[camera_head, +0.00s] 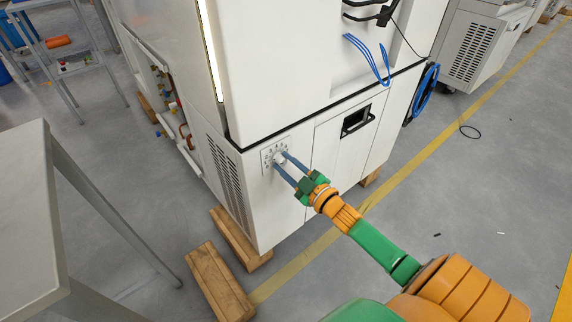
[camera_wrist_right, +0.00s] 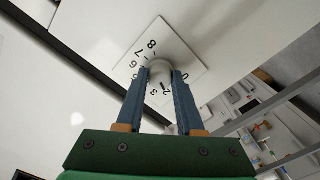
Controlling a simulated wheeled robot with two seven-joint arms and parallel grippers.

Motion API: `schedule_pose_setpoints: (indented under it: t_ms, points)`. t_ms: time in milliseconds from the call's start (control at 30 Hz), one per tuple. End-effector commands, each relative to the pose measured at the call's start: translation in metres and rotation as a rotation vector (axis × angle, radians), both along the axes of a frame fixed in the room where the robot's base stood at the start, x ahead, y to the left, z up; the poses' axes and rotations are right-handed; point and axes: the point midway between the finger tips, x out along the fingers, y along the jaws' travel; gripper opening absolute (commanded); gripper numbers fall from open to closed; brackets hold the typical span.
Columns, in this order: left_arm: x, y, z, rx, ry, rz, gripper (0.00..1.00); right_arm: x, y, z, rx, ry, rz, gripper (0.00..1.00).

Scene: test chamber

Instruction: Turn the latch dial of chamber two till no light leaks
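The latch dial is a small pale round knob (camera_head: 280,158) on a square white plate with dark numerals, low on the white chamber (camera_head: 285,60). In the right wrist view the knob (camera_wrist_right: 160,69) sits between the two blue-grey fingertips of my right gripper (camera_wrist_right: 161,76), which appear to touch it on both sides. In the head view my right gripper (camera_head: 281,161) reaches the dial from the lower right. The numerals 8, 7, 6, 3, 2 and 0 show; fingers hide part of the scale. A bright strip of light (camera_head: 211,50) shows along the chamber's upper left edge. My left gripper is out of view.
A grey table (camera_head: 25,190) stands at the left. Wooden blocks (camera_head: 219,283) lie under and before the chamber. A black recessed handle (camera_head: 357,119) is right of the dial, with blue cables above. Grey floor with a yellow line is open at the right.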

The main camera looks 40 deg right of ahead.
Motion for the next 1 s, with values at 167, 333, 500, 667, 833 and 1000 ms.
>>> schedule_pose_setpoints:
  t_ms: [167,333,500,667,833,1000]
  points:
    - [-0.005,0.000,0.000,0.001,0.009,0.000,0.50,0.000,0.000,0.000,0.000,-0.001,-0.001,0.00]
    - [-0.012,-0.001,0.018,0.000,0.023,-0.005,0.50,0.000,0.000,0.006,0.220,0.018,-0.001,0.00]
    - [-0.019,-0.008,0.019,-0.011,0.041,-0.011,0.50,0.000,0.000,0.001,0.371,0.029,-0.001,0.00]
    - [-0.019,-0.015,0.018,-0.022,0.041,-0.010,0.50,0.000,0.000,0.000,0.369,0.028,0.000,0.00]
    - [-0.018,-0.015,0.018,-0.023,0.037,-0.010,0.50,0.000,0.000,0.000,0.367,0.028,0.000,0.66]
    - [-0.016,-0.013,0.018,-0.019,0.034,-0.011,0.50,0.000,0.000,0.000,0.367,0.028,0.000,0.66]
